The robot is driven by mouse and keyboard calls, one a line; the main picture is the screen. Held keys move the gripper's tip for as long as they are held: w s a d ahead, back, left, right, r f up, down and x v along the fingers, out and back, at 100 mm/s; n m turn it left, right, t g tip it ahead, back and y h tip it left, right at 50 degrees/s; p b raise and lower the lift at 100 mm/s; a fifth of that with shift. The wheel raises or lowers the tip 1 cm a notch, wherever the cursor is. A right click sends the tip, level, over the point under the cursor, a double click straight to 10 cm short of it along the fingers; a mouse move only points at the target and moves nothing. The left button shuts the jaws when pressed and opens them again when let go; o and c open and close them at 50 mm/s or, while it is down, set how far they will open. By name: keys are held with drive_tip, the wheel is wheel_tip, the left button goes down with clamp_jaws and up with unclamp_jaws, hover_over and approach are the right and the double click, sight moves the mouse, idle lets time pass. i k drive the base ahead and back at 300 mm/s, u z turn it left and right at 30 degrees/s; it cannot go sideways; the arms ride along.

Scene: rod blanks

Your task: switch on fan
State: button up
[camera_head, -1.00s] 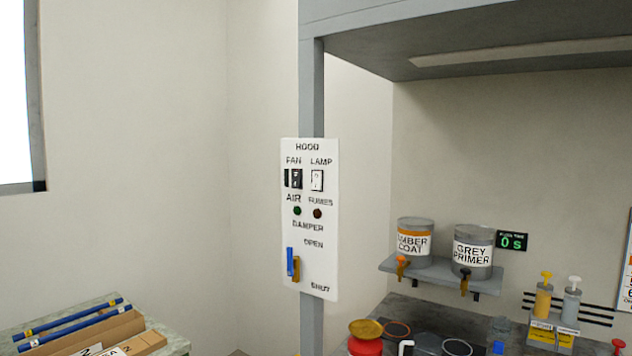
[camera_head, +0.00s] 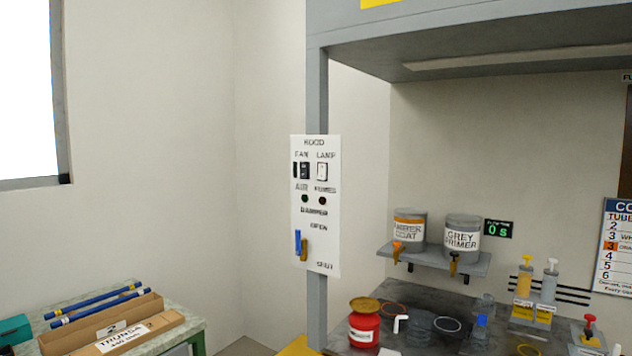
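The white hood panel (camera_head: 316,207) is fixed to the grey post in the middle of the view. Its dark fan switch (camera_head: 304,171) sits under the word FAN at the upper left of the panel. I cannot tell which way the switch is set. Beside it is a white lamp switch (camera_head: 322,172). Below are the AIR light (camera_head: 305,198), now dark green, and the dark FUMES light (camera_head: 322,201). A damper slot with a blue marker (camera_head: 297,241) and a brown handle (camera_head: 304,250) is lower down. My gripper is not in view.
A bench (camera_head: 196,331) at lower left holds a cardboard box (camera_head: 128,338) and blue rods (camera_head: 95,303). Under the hood stand a red can (camera_head: 364,328), jars and two paint tins on a shelf (camera_head: 470,265). Open floor shows left of the post.

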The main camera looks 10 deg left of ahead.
sight(304, 166)
drive_tip(key=k, duration=0.9)
drive_tip(key=u, duration=0.3)
drive_tip(key=i, duration=1.45)
drive_tip(key=z, duration=0.15)
